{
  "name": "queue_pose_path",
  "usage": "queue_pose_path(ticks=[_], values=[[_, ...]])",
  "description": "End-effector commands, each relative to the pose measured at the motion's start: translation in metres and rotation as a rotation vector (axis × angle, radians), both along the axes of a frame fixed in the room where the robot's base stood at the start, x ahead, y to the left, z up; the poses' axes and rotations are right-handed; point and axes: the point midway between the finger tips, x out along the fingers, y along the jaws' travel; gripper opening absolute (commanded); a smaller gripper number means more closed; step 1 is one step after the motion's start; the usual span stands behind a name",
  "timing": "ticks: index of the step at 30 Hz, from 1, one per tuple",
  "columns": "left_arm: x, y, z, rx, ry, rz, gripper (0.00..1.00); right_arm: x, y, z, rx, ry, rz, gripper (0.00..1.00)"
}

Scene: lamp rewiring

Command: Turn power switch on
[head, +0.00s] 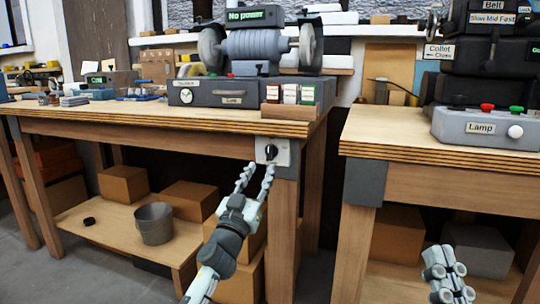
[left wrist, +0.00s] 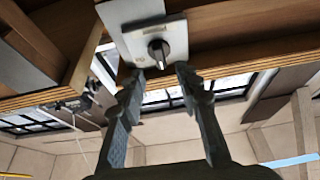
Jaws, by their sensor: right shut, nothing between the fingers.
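My left gripper (head: 257,168) is open just below and in front of the knob. In the left wrist view its fingertips (left wrist: 159,73) stand apart on either side below the knob; I cannot tell whether they touch it. A grinder display (head: 249,15) reads "No power". My right gripper (head: 446,260) is shut and empty at the lower right.
The grinder (head: 255,45) stands on the left workbench (head: 150,117). A lamp control box (head: 487,128) with red and green buttons sits on the right workbench (head: 400,143). A bucket (head: 153,223) and cardboard boxes (head: 190,198) are on the lower shelf. A gap separates the benches.

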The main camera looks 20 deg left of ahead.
Motion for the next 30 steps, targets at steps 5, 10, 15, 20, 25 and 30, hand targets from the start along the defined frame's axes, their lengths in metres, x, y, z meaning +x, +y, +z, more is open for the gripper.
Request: queue_pose_path(ticks=[5,10,15,20,25,30], values=[[0.028,-0.001,0.013,0.001,-0.002,0.0,0.34,0.0,0.0,0.0,0.001,-0.003,0.0,0.0],[0.049,-0.001,0.022,0.001,-0.002,0.0,0.34,-0.001,-0.001,0.002,0.005,-0.015,-0.001,0.0],[0.059,-0.002,0.025,0.0,-0.001,0.0,0.34,-0.002,-0.001,0.003,0.006,-0.022,-0.002,0.0],[0.06,-0.002,0.025,0.0,0.0,0.0,0.34,-0.002,-0.001,0.003,0.007,-0.023,-0.002,0.0],[0.059,-0.002,0.025,0.0,-0.001,0.0,0.24,-0.002,-0.002,0.003,0.007,-0.023,-0.002,0.0],[0.059,-0.002,0.025,0.0,-0.001,0.0,0.03,-0.002,-0.002,0.003,0.007,-0.023,-0.002,0.0]])
